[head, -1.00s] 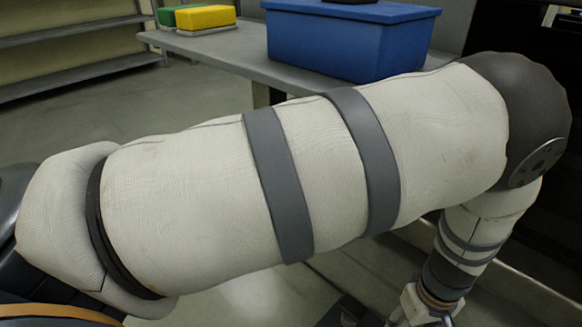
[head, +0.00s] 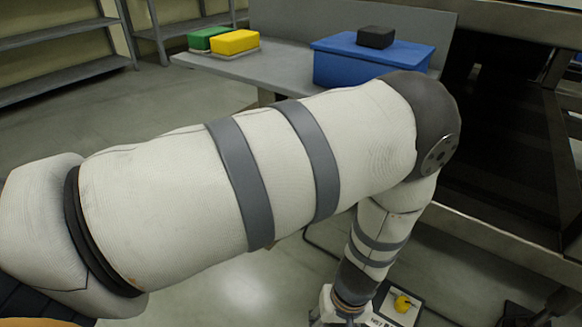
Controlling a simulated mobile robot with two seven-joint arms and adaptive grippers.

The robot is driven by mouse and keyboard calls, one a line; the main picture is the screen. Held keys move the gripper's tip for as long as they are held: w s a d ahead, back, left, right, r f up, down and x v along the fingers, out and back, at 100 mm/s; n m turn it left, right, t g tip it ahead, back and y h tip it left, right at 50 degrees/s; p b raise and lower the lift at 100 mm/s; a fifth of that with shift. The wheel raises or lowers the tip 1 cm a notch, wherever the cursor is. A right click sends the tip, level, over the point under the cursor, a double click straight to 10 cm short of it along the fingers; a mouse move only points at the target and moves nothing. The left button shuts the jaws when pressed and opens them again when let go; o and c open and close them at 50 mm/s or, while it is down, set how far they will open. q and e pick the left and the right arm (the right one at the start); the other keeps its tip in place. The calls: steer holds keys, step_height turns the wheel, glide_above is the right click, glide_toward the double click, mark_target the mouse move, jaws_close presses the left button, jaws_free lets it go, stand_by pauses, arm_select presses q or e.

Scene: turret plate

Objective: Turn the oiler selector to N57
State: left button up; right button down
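I cannot make out an oiler selector or an N57 mark for certain. A small yellow part (head: 402,303) sits on a pale, dark-edged plate (head: 386,315) low in the head view, beside my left wrist. It is too small to tell what it is, and the plate is cut by the bottom edge. My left arm crosses the view from the left and bends down at its elbow. Its wrist reaches the bottom edge, and the gripper itself is out of frame. My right gripper does not show.
A grey bench (head: 275,75) stands behind my arm. On it are a blue box (head: 365,68) with a black block (head: 376,37) on top, a yellow block (head: 234,42) and a green block (head: 205,37). A dark machine frame (head: 510,150) fills the right. Floor at left is open.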

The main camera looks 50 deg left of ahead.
arm_select(q)
steer(key=s+a+r+m+p, duration=0.1)
steer(key=s+p, duration=0.1)
steer(key=s, duration=0.4)
steer(key=shift+a+r, duration=0.2)
steer(key=shift+r, duration=0.2)
